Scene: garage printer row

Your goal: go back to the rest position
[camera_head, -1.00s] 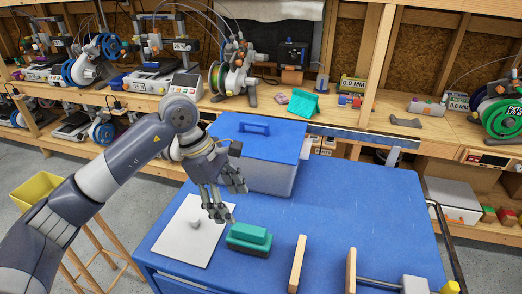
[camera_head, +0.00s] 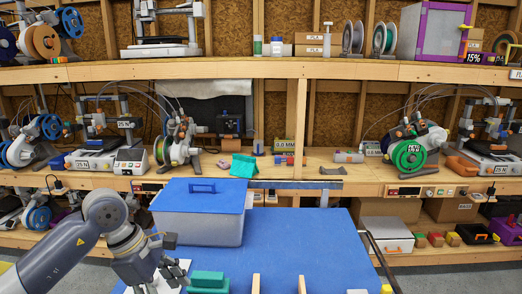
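My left arm comes in from the lower left, and its gripper (camera_head: 170,275) hangs above the front left of the blue table (camera_head: 312,240). Its fingers are apart with nothing visible between them; the picture's lower edge is close to them. A green block-shaped object (camera_head: 208,282) is just right of the gripper on the table, partly cut off. A white sheet below the gripper is mostly hidden. My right gripper is not in view.
A clear bin with a blue lid (camera_head: 203,197) stands at the table's back left. Two upright wooden pieces (camera_head: 256,284) are at the front. Behind, a wooden bench (camera_head: 320,165) and upper shelf (camera_head: 240,70) hold printers and spools. The table's middle is bare.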

